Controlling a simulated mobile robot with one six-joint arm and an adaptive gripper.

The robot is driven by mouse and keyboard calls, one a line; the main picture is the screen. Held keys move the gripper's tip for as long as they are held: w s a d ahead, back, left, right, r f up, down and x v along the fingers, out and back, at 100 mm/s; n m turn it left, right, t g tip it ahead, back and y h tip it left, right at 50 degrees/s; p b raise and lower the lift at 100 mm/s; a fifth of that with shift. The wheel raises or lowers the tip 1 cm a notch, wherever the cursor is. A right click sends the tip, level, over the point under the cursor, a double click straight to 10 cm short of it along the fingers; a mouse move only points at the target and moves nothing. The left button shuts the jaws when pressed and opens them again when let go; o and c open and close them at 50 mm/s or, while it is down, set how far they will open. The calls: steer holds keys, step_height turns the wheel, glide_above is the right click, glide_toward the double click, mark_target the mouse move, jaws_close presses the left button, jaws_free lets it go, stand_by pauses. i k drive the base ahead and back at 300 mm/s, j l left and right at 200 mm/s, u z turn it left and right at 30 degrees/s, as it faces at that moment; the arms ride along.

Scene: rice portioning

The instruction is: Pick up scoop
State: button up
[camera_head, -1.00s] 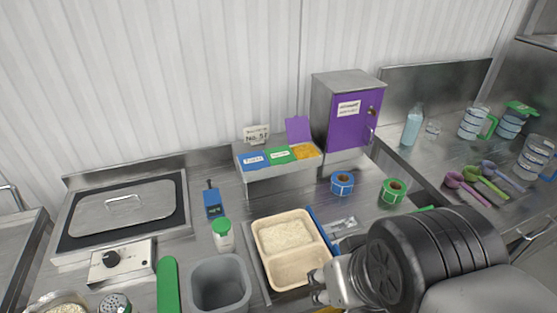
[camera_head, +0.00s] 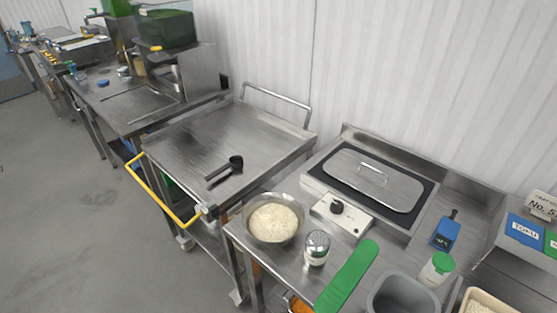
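A black scoop (camera_head: 235,163) with a round cup lies on the top of a steel cart (camera_head: 190,133), near the cart's front right part. Its handle (camera_head: 217,173) points to the lower left. Nothing touches or covers the scoop. My gripper is not in view, so I cannot see its state or what it holds.
A bowl of rice (camera_head: 273,223) and a steel shaker (camera_head: 317,247) stand on the counter right of the cart. A lidded warmer (camera_head: 372,178) is behind them. A green-handled tool (camera_head: 345,276) and a grey bin (camera_head: 402,296) are nearer. The cart has a yellow rail (camera_head: 160,200).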

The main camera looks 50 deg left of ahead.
mark_target(236, 162)
steer(key=j+u, duration=0.1)
steer(key=j, duration=0.5)
steer(key=j+u, duration=0.15)
steer(key=j, duration=0.5)
steer(key=j+u, duration=0.1)
steer(key=j, duration=0.5)
steer(key=j+u, duration=0.15)
steer(key=j, duration=0.45)
steer(key=i+j+u, duration=0.1)
steer(key=j, duration=0.55)
steer(key=j+u, duration=0.1)
steer(key=j, duration=0.5)
steer(key=i+j+u, duration=0.15)
steer(key=j, duration=0.4)
